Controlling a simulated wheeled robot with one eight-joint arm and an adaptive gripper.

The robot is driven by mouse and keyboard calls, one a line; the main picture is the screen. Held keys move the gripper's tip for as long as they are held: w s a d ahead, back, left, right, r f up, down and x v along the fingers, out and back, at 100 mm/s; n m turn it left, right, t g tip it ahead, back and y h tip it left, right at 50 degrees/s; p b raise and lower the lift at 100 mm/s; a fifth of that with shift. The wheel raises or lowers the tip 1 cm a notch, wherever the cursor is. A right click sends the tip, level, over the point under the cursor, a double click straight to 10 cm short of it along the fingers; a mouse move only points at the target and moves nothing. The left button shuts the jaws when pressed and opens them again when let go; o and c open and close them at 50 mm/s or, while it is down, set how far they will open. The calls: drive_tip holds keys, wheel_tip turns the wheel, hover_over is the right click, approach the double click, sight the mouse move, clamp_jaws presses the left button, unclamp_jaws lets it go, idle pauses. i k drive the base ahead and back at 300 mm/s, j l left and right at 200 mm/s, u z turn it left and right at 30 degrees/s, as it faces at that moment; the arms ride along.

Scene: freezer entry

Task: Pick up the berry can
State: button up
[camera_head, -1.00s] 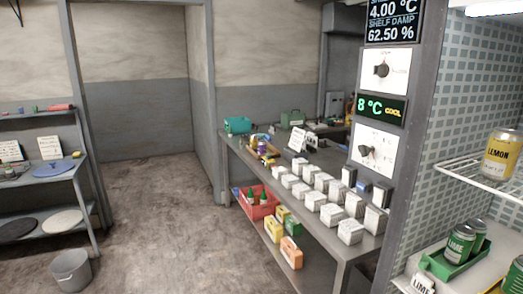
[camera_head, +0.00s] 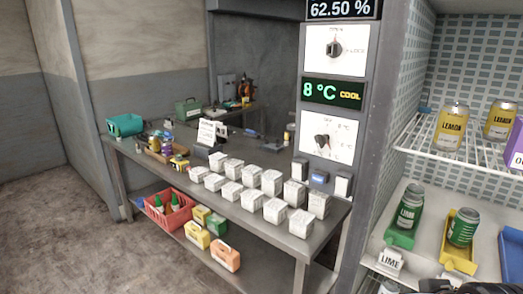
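No can that I can read as berry is in view. Two yellow lemon cans (camera_head: 452,127) stand on the upper wire shelf of the refrigerated case at the right. A green lime can (camera_head: 408,207) is in a green tray on the lower shelf. Another green can (camera_head: 462,228) is in a yellow tray beside it; its label is too small to read. My gripper cannot be made out; only a dark shape shows at the bottom right edge.
A purple box (camera_head: 516,150) and a blue tray (camera_head: 513,255) are cut off at the right edge. A control post (camera_head: 333,95) stands left of the case. A metal table (camera_head: 150,166) holds several white boxes. Open floor (camera_head: 50,240) lies at the left.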

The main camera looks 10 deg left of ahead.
sight(166, 146)
drive_tip(key=i+j, duration=0.15)
drive_tip(key=j, duration=0.25)
drive_tip(key=i+j, duration=0.15)
drive_tip(key=j, duration=0.25)
drive_tip(key=i+j, duration=0.15)
drive_tip(key=j, duration=0.25)
drive_tip(key=i+j, duration=0.15)
drive_tip(key=j, duration=0.25)
drive_tip(key=i+j, duration=0.1)
drive_tip(key=j, duration=0.25)
drive_tip(key=i+j+u, duration=0.1)
drive_tip(key=j, duration=0.3)
drive_tip(key=i+j, duration=0.2)
drive_tip(key=j, duration=0.2)
drive_tip(key=i+j, duration=0.75)
drive_tip(key=j, duration=0.15)
drive_tip(key=i+j, duration=0.75)
drive_tip(key=j, duration=0.15)
drive_tip(key=i+u, duration=0.1)
